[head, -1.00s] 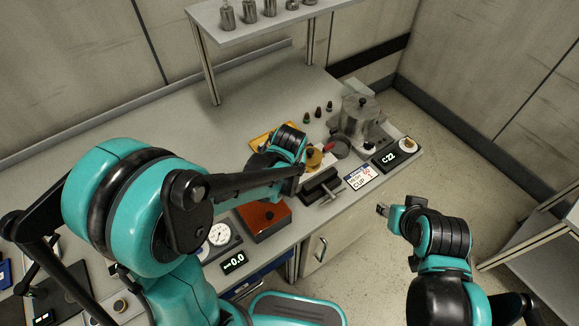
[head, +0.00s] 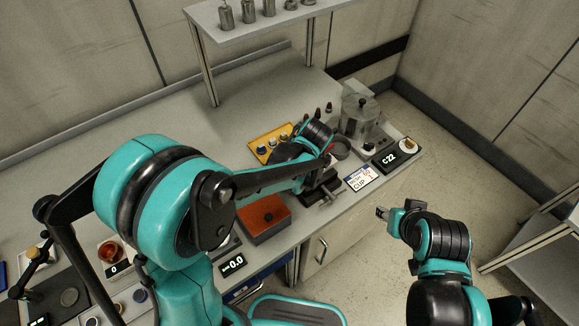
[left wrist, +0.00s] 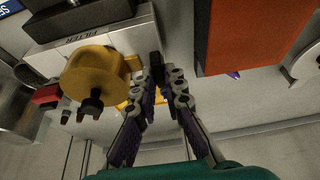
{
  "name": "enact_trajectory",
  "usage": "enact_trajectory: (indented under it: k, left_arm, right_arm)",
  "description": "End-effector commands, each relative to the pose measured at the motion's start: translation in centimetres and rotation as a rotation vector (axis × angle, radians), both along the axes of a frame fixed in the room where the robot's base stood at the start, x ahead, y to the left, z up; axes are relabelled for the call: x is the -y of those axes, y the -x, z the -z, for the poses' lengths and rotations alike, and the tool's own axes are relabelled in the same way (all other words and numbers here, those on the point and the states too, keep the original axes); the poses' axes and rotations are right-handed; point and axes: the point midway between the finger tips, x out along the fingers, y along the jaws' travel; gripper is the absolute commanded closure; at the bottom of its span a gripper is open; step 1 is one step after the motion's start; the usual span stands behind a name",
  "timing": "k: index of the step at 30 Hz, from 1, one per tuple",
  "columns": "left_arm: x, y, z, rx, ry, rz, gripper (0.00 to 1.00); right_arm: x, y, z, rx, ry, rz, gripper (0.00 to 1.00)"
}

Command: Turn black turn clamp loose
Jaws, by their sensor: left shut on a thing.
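My left gripper (left wrist: 158,80) is shut on a small black piece (left wrist: 157,62), which looks like the black turn clamp; the fingertips cover part of it. It is beside a round yellow housing (left wrist: 95,75) on a light block labelled FILTER (left wrist: 85,48). A yellow bracket shows between the housing and my fingers. In the head view my left forearm hides the grip and most of the filter. My right gripper (head: 382,212) hangs off the bench's front edge, apart from everything; its jaws are too small to judge.
An orange-red box (head: 264,217) stands left of the filter. A black vise-like fixture (head: 322,190) lies in front. A steel pot (head: 358,116), a C:22 display (head: 387,158) and a CUP card (head: 362,178) are to the right. A yellow tray (head: 262,150) lies behind.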

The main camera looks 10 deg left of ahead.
Motion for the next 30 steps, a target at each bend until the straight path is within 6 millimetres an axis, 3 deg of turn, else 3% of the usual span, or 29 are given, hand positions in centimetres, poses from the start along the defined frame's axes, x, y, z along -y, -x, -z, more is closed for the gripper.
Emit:
enact_trajectory:
  k: [14, 15, 17, 26, 30]
  left_arm:
    - [0.1, 0.0, 0.0, -0.001, 0.002, -0.013, 1.00]
    - [0.1, 0.0, 0.0, -0.001, 0.002, -0.012, 0.79]
    - [0.1, 0.0, 0.0, -0.001, 0.002, -0.012, 0.69]
    - [0.1, 0.0, -0.1, -0.001, 0.001, -0.011, 0.69]
    - [0.5, 0.4, -1.3, 0.000, 0.001, -0.009, 0.69]
  right_arm:
    - [0.0, 0.0, 0.0, 0.000, 0.000, 0.000, 0.60]
    - [0.0, 0.0, 0.0, 0.000, 0.000, 0.000, 0.60]
    - [0.0, 0.0, 0.0, 0.000, 0.000, 0.000, 0.60]
    - [0.0, 0.0, 0.0, 0.000, 0.000, 0.000, 0.60]
    - [0.0, 0.0, 0.0, 0.000, 0.000, 0.000, 0.60]
